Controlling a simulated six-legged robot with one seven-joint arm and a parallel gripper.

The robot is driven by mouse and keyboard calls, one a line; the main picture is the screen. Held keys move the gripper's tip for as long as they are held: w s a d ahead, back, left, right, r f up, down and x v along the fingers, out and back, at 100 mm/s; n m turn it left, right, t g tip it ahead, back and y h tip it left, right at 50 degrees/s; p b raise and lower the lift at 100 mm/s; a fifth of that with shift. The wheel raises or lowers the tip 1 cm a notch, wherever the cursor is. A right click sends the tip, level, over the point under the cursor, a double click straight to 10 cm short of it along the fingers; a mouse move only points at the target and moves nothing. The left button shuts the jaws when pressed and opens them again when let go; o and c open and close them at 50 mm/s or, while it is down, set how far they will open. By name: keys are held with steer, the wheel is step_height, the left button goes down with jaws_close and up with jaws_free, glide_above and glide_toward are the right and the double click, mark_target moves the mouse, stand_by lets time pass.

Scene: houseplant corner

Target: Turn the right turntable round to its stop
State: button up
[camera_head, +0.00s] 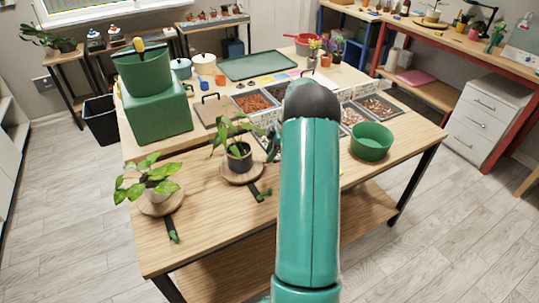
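The right turntable (238,179) is a round wooden disc on the table. It carries a leafy plant in a dark pot (239,157). A black bar with a green end (255,190) extends from its front right side. The left turntable (160,211) is a similar disc with a broad-leaved plant (148,180) in a pale pot and its own black bar with a green end (171,229). My teal arm reaches forward over the table. Part of my gripper (273,147) shows left of the arm's dark joint, just right of the right plant. The arm hides most of it, so its opening and any contact are unclear.
A green bowl (371,142) stands on the table right of my arm. A green block (155,110) with a green bucket (142,72) stands at the back left. Trays of soil and pebbles (256,103) fill the middle back. The table's front strip is mostly bare.

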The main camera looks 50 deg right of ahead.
steer(key=shift+x, duration=0.9)
jaws_close()
